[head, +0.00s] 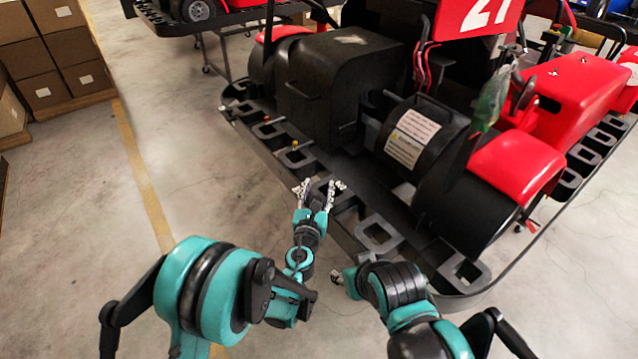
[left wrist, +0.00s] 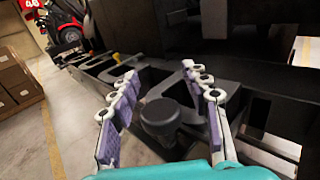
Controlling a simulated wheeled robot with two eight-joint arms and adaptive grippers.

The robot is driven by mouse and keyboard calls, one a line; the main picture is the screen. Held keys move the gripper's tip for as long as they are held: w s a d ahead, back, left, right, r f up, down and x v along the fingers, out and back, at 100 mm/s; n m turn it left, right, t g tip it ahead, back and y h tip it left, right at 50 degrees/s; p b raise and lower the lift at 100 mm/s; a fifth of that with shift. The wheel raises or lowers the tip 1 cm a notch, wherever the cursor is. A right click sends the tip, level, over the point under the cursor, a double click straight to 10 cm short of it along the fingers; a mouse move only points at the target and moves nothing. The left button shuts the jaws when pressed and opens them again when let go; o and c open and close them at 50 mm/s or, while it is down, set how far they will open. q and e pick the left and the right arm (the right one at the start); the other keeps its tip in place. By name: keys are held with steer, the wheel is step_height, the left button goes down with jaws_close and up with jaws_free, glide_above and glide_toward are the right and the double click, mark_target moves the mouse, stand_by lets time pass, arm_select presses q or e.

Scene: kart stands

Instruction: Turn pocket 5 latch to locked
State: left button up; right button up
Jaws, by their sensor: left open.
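My left gripper (head: 319,188) is at the kart stand's edge rail in the head view, fingers spread. In the left wrist view its two purple-padded fingers (left wrist: 160,72) stand apart on either side of a round black knob (left wrist: 160,114), which may be the pocket 5 latch; no number is readable. The knob sits low between the fingers, and I see no clear contact. The rail (head: 379,235) has a row of square-holed pockets. My right gripper (head: 342,278) hangs below the rail, apart from it, too small to read.
A yellow-topped knob (head: 295,144) and a red-topped one (head: 266,119) stand farther along the rail. The black and red kart (head: 410,140) fills the stand behind. Cardboard boxes (head: 55,55) are stacked at left. The floor (head: 75,230) at left is clear.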

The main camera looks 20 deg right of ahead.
arm_select(q)
steer(key=shift+s+r, duration=0.1)
steer(key=shift+s, duration=0.1)
steer(key=shift+c, duration=0.4)
jaws_close()
